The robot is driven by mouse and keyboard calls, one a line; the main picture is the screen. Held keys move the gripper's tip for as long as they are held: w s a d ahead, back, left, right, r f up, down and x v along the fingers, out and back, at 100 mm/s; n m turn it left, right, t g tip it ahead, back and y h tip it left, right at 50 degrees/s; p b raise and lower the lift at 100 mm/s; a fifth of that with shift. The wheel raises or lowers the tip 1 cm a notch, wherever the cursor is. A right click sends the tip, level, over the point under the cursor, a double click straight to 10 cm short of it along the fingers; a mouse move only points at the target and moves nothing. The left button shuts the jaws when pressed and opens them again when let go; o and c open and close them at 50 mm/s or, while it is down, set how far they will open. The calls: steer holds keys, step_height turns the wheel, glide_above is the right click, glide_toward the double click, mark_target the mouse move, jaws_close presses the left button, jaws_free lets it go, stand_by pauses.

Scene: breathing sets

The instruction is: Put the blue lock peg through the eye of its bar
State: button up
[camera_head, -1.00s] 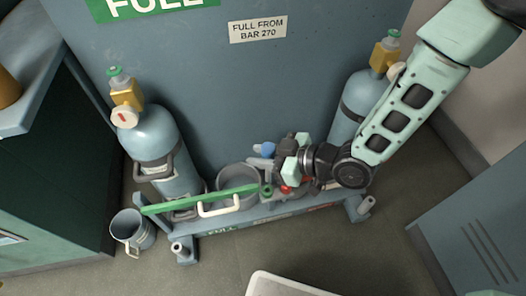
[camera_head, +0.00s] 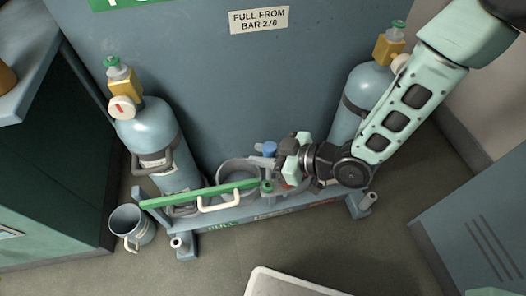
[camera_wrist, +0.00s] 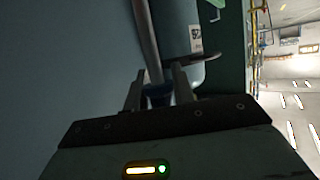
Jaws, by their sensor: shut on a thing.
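The blue lock peg (camera_head: 270,148) shows its blue head at my fingertips, just above the right end of the green bar. My gripper (camera_head: 266,160) comes in from the right and is shut on the peg. In the wrist view the blue of the peg (camera_wrist: 158,91) sits between the two fingers. The green bar (camera_head: 170,202) lies across the front of the left part of the rack and has a white handle. Its eye end (camera_head: 267,186) is a green round part, below and close to my gripper. The peg's lower part is hidden, so I cannot tell whether it touches the eye.
A blue-grey cylinder (camera_head: 160,135) stands at the left behind the bar, another (camera_head: 362,95) at the right near my arm. A grey round holder (camera_head: 236,172) is between them. A grey mug (camera_head: 130,222) stands on the floor at left. The front floor is mostly clear.

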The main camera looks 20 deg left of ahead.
steer(key=shift+f+b, duration=1.4)
steer(key=shift+f, duration=0.7)
steer(key=shift+f, duration=0.25)
steer(key=o, duration=1.1)
steer(key=shift+c, duration=0.2)
steer(key=p+v, duration=0.5)
steer(key=v, duration=1.2)
steer(key=shift+d, duration=0.2)
